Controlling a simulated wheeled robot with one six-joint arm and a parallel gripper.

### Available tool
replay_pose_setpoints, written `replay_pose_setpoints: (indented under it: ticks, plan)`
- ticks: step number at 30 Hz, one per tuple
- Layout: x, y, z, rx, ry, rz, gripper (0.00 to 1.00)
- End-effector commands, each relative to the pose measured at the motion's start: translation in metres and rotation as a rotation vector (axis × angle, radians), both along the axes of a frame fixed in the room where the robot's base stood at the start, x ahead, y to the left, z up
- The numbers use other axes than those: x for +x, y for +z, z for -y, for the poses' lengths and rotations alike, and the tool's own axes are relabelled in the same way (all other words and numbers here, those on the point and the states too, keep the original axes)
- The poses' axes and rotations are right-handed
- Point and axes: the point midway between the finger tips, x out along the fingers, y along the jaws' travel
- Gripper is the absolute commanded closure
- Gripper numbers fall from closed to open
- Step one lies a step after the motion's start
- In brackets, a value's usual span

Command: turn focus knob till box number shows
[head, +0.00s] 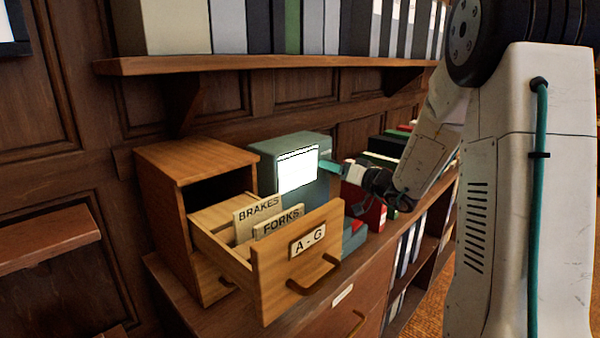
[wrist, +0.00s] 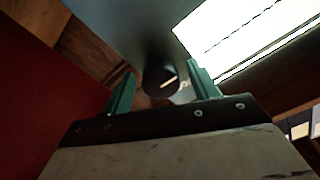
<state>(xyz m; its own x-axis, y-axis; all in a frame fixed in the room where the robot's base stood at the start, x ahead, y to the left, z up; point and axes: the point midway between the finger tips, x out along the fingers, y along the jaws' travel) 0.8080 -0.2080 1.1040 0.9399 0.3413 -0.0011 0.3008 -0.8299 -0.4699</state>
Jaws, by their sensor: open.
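A grey-green reader (head: 295,145) with a bright white screen (head: 298,170) stands on the cabinet top; no number is legible on the screen. In the wrist view the screen (wrist: 245,35) fills the upper right. The dark round focus knob (wrist: 160,82), with a pale line mark, sits on the reader's side. My gripper (wrist: 160,85) is open, with one teal finger on each side of the knob. I cannot tell whether the fingers touch it. In the head view my gripper (head: 333,167) is at the reader's right side, and the knob is hidden there.
A wooden card drawer labelled A-G (head: 300,262) stands open in front of the reader, with BRAKES and FORKS dividers (head: 258,212). A red box (head: 372,212) is below my wrist. A shelf of binders (head: 270,64) runs above.

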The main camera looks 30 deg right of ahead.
Motion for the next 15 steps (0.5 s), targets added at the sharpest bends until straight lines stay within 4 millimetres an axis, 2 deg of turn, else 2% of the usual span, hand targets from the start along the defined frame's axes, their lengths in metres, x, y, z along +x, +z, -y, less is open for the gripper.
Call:
replay_pose_setpoints:
  ticks: [10, 15]
  plan:
    - [-0.001, 0.000, 0.000, 0.000, 0.000, 0.001, 0.40]
    - [-0.015, 0.001, 0.007, 0.000, -0.003, 0.002, 0.40]
